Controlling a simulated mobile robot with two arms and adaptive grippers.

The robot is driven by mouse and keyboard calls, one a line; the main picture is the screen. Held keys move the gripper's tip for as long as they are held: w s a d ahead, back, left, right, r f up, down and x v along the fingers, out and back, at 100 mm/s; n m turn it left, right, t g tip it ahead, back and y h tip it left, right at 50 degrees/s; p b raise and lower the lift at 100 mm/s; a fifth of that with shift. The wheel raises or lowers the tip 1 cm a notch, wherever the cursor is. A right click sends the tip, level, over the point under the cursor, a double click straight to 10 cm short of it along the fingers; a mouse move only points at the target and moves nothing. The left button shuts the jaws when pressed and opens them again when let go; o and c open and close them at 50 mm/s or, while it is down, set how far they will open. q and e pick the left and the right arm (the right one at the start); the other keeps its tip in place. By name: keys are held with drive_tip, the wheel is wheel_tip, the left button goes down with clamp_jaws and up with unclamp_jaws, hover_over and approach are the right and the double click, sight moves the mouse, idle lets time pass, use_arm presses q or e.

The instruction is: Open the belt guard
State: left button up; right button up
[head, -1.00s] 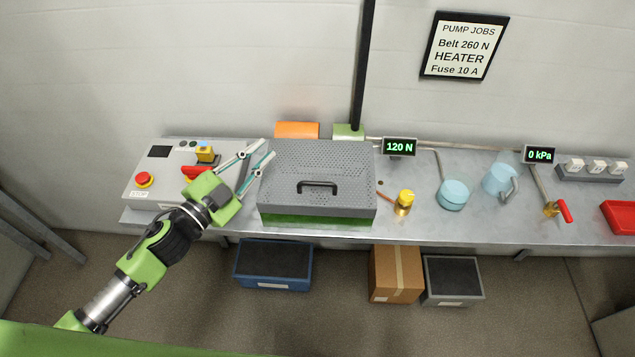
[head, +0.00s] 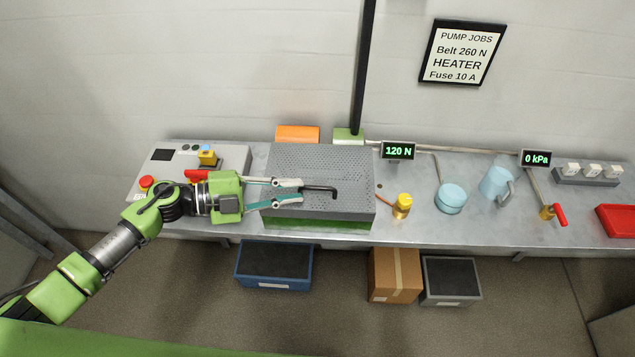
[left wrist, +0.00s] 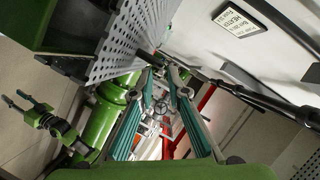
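The belt guard (head: 345,160) is a grey perforated box-shaped cover over a green base. It sits closed on the bench in the head view, and part of its perforated side shows in the left wrist view (left wrist: 110,45). A black bar handle (head: 333,191) is on its top. My left gripper (head: 301,191) is open, with its two fingertips at the handle's left end; the fingers hide part of the handle. I cannot tell whether they touch it. My right gripper (left wrist: 14,97) shows small in the left wrist view, its fingers apart and empty.
A control box (head: 225,156) with a red stop button (head: 147,182) is near my left wrist. A brass valve (head: 402,205), blue cup (head: 452,198) and jug (head: 495,183) stand right of the guard. A black post (head: 363,65) rises behind it.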

sight(311, 189)
use_arm(q)
drive_tip(key=p+x, duration=0.1)
drive_tip(key=x, duration=0.5)
drive_tip(key=shift+w+d+f, duration=0.1)
drive_tip(key=shift+d, duration=0.1)
clamp_jaws()
